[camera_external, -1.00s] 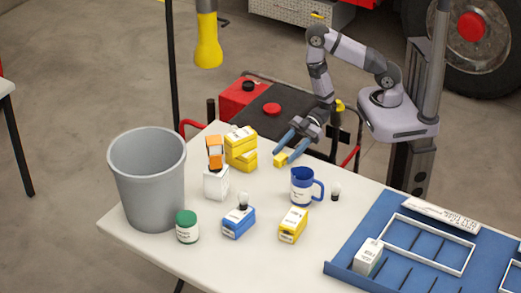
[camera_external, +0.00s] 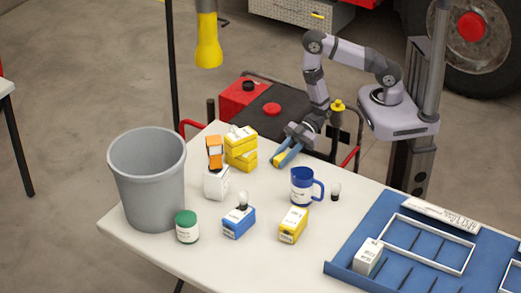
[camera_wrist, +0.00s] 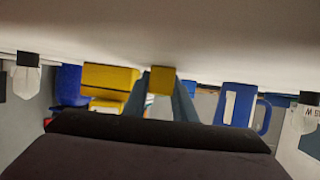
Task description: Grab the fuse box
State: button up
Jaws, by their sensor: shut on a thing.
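Several small boxes are on the white table, and their labels are too small to read for a fuse box. My gripper (camera_external: 282,158) is low at the table's back edge, shut on a small yellow box (camera_external: 277,158). The fingers cover most of that box. In the wrist view the yellow box (camera_wrist: 161,80) sits between the two blue-grey fingertips. Yellow boxes (camera_external: 241,148) are stacked to the left of my gripper, apart from it. Another yellow box (camera_external: 293,225) stands at the front of the table.
A blue mug (camera_external: 302,187) and a bulb (camera_external: 335,191) stand in front of my gripper. A blue tray (camera_external: 345,268) is at right.

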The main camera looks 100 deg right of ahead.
aim_at(281, 157)
jog(key=shift+r, duration=0.1)
jog(key=shift+r, duration=4.9)
